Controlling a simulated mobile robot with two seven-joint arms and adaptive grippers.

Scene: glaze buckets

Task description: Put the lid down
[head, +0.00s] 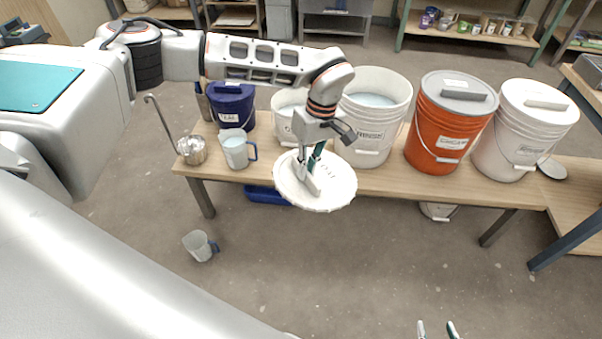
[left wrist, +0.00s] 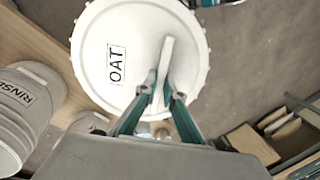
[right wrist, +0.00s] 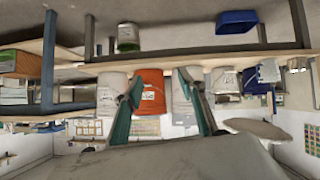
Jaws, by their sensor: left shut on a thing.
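A round white lid (head: 330,188) labelled OAT hangs from my left gripper (head: 306,178) in front of the bench edge, above the floor. In the left wrist view the lid (left wrist: 105,62) shows its label and raised bar handle, and my left gripper (left wrist: 165,98) is shut on that handle. The open white bucket (head: 372,100) labelled RINSE stands behind the lid on the bench (head: 395,182). A smaller white bucket (head: 286,104) is partly hidden behind my left gripper. My right gripper (right wrist: 158,75) is open and empty; only its fingertips (head: 437,329) show in the head view.
An orange lidded bucket (head: 440,135) and a white lidded bucket (head: 515,135) stand to the right. A blue bucket (head: 232,108), a pitcher (head: 236,150) and a metal ladle cup (head: 192,150) stand to the left. A jug (head: 200,246) and a blue bin (head: 266,195) are on the floor.

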